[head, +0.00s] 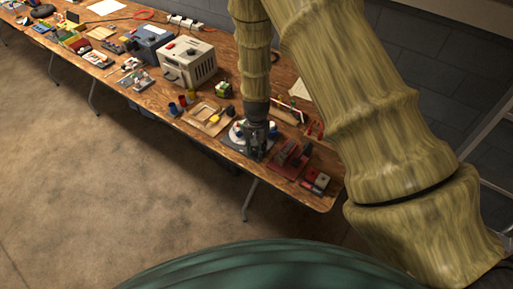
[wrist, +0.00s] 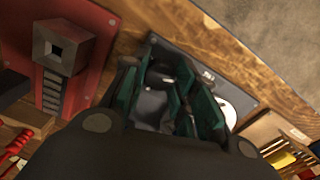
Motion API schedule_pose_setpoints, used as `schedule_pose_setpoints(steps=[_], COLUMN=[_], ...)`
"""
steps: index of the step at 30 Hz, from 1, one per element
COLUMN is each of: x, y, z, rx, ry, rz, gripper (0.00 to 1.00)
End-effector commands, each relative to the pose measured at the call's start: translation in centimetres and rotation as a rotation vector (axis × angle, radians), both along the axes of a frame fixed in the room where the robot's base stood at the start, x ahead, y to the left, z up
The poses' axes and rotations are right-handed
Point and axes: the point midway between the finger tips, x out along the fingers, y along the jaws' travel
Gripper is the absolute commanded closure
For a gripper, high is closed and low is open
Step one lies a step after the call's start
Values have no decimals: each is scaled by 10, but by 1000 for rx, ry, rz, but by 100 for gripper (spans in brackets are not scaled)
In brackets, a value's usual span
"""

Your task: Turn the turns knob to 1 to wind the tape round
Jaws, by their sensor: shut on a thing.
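My gripper (head: 256,148) reaches down over the small grey device plate (head: 234,146) near the bench's front edge. In the wrist view my gripper (wrist: 172,98) has its green-padded fingers closed around a dark knob (wrist: 152,104), which appears to be the turns knob. The fingers hide most of it, and its pointer and scale cannot be read. The plate (wrist: 245,88) has a small white marking beside the fingers. A white disc (wrist: 229,112) shows partly to the right of the fingers; it also shows in the head view (head: 235,132). The tape cannot be made out.
A red base with a grey block (wrist: 66,45) stands close on the left in the wrist view. A wooden tray (head: 206,118) and blue and red cups (head: 176,106) stand left of the device. A beige box (head: 188,62) is farther along the crowded bench.

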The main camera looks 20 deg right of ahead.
Motion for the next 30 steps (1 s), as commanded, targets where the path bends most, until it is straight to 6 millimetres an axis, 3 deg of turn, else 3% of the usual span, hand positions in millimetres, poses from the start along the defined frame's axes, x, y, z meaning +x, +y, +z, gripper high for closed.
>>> schedule_pose_setpoints(steps=[9, 10, 14, 24, 30], x=[2, 2, 2, 1, 1], y=[-1, -1, -1, 0, 0], z=[1, 1, 1, 2, 18], rx=[-2, -2, -2, 0, 0], ry=[-5, -5, -4, -2, -2], rz=[-2, -2, -2, -1, -1], gripper=[96, 70, 49, 49, 49])
